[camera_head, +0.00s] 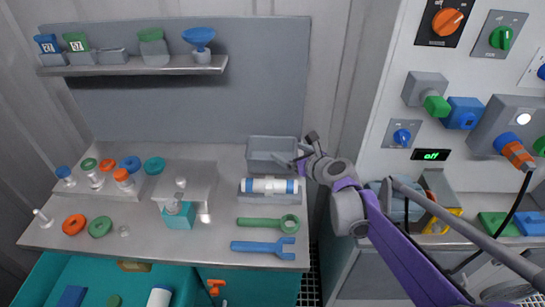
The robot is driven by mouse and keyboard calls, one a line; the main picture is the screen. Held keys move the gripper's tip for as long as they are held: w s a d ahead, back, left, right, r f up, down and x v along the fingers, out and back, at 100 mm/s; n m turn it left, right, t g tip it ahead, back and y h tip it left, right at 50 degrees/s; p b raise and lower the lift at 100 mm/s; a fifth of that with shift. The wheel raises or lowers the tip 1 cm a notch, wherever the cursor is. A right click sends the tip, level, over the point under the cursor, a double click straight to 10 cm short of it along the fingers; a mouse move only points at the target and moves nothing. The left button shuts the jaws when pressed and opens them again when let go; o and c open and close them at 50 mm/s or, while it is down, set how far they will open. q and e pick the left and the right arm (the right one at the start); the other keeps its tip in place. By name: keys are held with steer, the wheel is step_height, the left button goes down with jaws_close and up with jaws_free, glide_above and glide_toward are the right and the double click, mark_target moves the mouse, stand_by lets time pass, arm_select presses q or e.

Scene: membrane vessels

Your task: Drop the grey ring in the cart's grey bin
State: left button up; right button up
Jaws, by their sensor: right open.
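The grey bin (272,143) is an open tray at the back right of the cart's metal top. My right gripper (300,153) is at the bin's right end, jaws open, with one finger reaching over the bin's rim. I see no ring between its fingers. A small grey ring-like piece (124,231) lies on the front left of the top, right of a green ring (100,227); it is too small to identify surely. The bin's inside is partly hidden by the finger. My left gripper is out of view.
A white cylinder with blue ends (269,186) lies in front of the bin, then a green wrench (268,223) and a blue fork-ended tool (263,247). A grey stand (190,175) is mid-top.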

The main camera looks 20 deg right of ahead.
steer(key=shift+v, duration=2.3)
